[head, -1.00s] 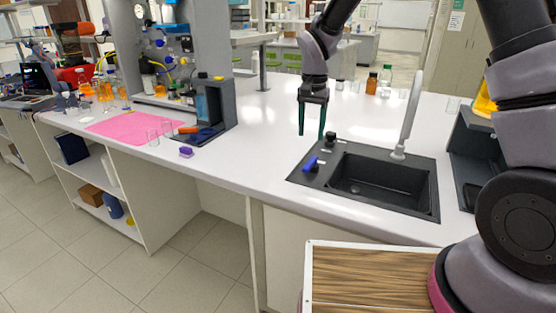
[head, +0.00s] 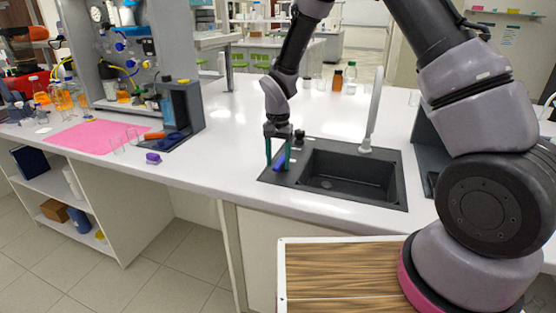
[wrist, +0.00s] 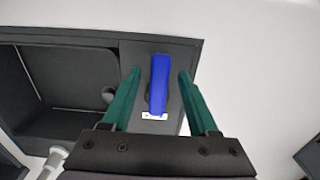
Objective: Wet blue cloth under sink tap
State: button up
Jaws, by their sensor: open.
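The dark sink (head: 345,178) is set into the bench, with a pale upright tap (head: 373,115) behind its basin; the sink also shows in the wrist view (wrist: 60,85). A blue lever (wrist: 159,82) stands on the sink's left deck near a small white label. My gripper (head: 276,167) is open, low over that deck. In the wrist view, its two green fingers (wrist: 158,85) are on either side of the lever, with gaps. A dark blue item (head: 172,140), possibly the cloth, lies on the stand base at left; its form is unclear.
A small purple object (head: 153,158) lies near the bench's front edge. Clear glasses (head: 125,140) stand by a pink mat (head: 85,137). Bottles (head: 343,80) stand behind the sink. The white bench between stand and sink is clear.

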grip_shut()
dwell(1.3)
